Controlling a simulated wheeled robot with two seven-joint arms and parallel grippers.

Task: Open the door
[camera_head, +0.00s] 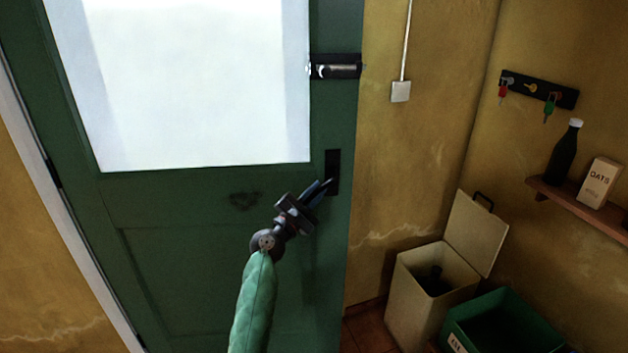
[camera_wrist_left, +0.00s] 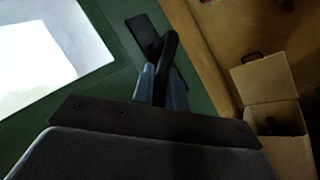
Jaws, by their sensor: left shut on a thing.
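A green door (camera_head: 170,215) with a large bright window pane (camera_head: 200,80) fills the left half of the head view. A black handle plate (camera_head: 332,165) sits near its right edge, below a dark bolt (camera_head: 336,67). My left gripper (camera_head: 318,190) is at the handle, its fingers partly covering it. In the left wrist view the fingers (camera_wrist_left: 163,88) are shut around the black lever handle (camera_wrist_left: 167,52), which extends from its plate (camera_wrist_left: 144,36). Whether the door stands slightly ajar cannot be told. My right gripper is not in view.
A beige bin (camera_head: 420,290) with its lid up and a green crate (camera_head: 505,325) stand on the floor at right. A shelf (camera_head: 575,205) holds a dark bottle (camera_head: 565,152) and an oats carton (camera_head: 599,183). A key rack (camera_head: 540,90) hangs above.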

